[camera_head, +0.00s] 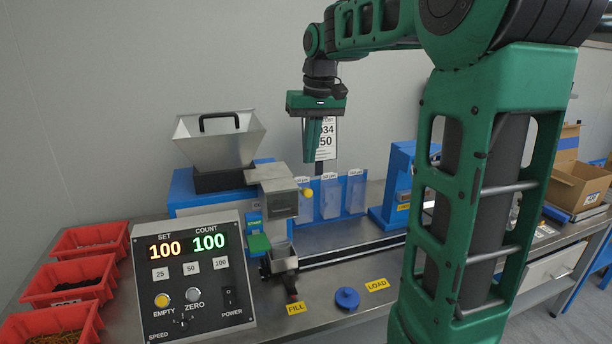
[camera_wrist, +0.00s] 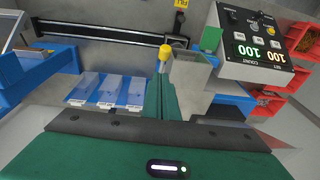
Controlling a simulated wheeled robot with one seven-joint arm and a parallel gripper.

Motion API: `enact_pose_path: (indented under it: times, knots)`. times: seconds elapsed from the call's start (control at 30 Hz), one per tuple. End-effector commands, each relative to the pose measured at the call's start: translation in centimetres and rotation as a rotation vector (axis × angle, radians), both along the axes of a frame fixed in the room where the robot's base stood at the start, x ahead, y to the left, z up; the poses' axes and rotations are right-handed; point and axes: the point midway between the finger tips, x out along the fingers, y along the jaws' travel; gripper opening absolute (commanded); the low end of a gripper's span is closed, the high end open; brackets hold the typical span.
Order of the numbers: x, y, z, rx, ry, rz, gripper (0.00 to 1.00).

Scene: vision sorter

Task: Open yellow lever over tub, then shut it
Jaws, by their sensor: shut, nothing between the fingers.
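The yellow lever (camera_head: 308,193) shows as a round yellow knob on the right side of the grey metal chute box (camera_head: 279,198). The knob also shows in the wrist view (camera_wrist: 165,52), just beyond my fingertips. A small grey metal tub (camera_head: 281,252) sits under the chute on a dark bracket; I cannot see whether it holds anything.
A control panel (camera_head: 190,280) reads SET 100 and COUNT 100. Clear bins (camera_head: 330,198) stand behind. Red bins (camera_head: 88,238) are at left.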

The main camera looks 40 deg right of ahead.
Motion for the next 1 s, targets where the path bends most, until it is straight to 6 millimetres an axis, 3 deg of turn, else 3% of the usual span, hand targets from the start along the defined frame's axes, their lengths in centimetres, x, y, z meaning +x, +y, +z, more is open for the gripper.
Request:
enact_pose_path:
  times: [0.2, 0.4, 1.0]
  knots:
    - [-0.2, 0.4, -3.6, 0.001, 0.002, -0.001, 0.00]
    - [-0.7, 0.9, -5.3, 0.001, 0.002, -0.001, 0.00]
    - [-1.1, 0.7, -5.8, -0.002, -0.010, -0.006, 0.00]
